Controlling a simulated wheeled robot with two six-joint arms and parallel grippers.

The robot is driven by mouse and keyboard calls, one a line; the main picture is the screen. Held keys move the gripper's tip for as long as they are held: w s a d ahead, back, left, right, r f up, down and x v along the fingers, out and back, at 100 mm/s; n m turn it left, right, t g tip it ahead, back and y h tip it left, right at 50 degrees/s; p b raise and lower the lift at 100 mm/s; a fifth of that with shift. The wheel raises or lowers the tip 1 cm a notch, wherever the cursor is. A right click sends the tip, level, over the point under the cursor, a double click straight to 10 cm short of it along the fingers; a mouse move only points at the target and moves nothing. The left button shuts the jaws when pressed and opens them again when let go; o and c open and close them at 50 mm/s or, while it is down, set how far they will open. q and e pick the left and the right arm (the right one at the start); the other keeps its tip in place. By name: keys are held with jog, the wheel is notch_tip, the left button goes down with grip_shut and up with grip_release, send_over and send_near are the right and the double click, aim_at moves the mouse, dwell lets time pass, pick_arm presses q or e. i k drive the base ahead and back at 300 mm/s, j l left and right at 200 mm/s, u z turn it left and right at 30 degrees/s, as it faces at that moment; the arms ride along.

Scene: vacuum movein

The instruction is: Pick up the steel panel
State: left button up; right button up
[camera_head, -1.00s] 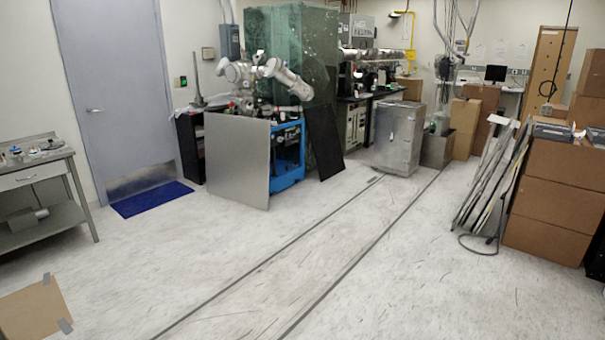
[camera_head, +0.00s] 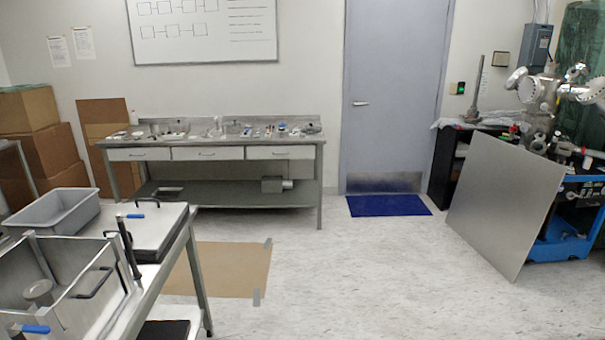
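The steel panel (camera_head: 505,200) is a flat, plain grey sheet at the right of the head view. It stands on the floor, tilted, in front of a blue cart (camera_head: 572,235) with metal equipment on it. I cannot tell exactly what it rests against. Neither of my grippers shows in this view.
A steel workbench (camera_head: 217,153) with drawers stands along the back wall. A cart (camera_head: 165,262) with a grey bin (camera_head: 55,212) fills the left front. Brown board (camera_head: 222,268) lies taped to the floor. A blue mat (camera_head: 389,206) lies before the door (camera_head: 392,95). The middle floor is clear.

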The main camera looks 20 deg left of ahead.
aim_at(66, 258)
jog(key=i+u, duration=0.2)
jog(key=i, duration=1.5)
jog(key=i+u, duration=0.1)
jog(key=u, duration=0.3)
jog(key=i+u, duration=0.1)
jog(key=u, duration=0.65)
jog(key=i+l+u, duration=0.15)
jog(key=u, duration=0.2)
